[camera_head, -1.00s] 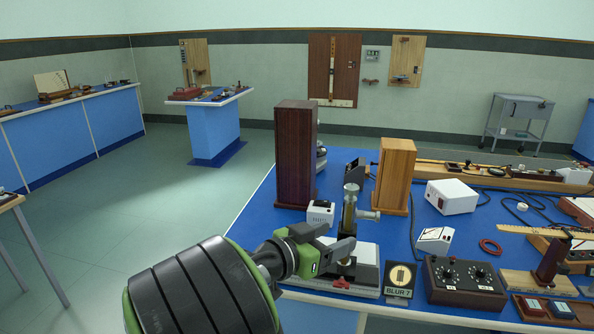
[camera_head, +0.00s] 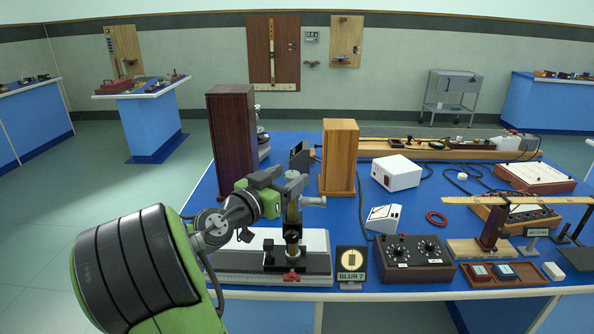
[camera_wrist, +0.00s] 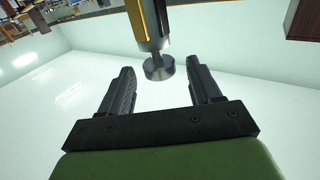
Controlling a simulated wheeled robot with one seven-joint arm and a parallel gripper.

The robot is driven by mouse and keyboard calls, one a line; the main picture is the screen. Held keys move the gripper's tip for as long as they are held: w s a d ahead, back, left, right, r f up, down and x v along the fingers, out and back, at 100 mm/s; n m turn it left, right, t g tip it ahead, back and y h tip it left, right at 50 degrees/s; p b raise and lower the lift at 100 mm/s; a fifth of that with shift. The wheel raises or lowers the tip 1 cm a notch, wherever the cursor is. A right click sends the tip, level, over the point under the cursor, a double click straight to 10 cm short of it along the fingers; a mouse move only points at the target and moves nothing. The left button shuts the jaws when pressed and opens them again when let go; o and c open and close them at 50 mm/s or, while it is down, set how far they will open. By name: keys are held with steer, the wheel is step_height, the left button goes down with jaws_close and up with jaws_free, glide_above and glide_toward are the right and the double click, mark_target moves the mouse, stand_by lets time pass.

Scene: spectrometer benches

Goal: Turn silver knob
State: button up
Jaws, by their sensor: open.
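The silver knob (camera_wrist: 159,67) shows in the wrist view as a round metal disc at the end of a silver barrel with yellow and black sides.
A dark wooden box (camera_head: 232,142) and a lighter wooden box (camera_head: 339,157) stand close behind. A sign (camera_head: 351,265) reading "BLUR 7" and a two-dial box (camera_head: 414,257) are to the right. A white box (camera_head: 396,173) lies farther back. The floor at left is clear.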

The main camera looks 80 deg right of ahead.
steer(key=x, duration=0.4)
steer(key=shift+d, duration=0.15)
steer(key=c, duration=1)
steer(key=shift+o, duration=0.2)
steer(key=shift+t, duration=0.3)
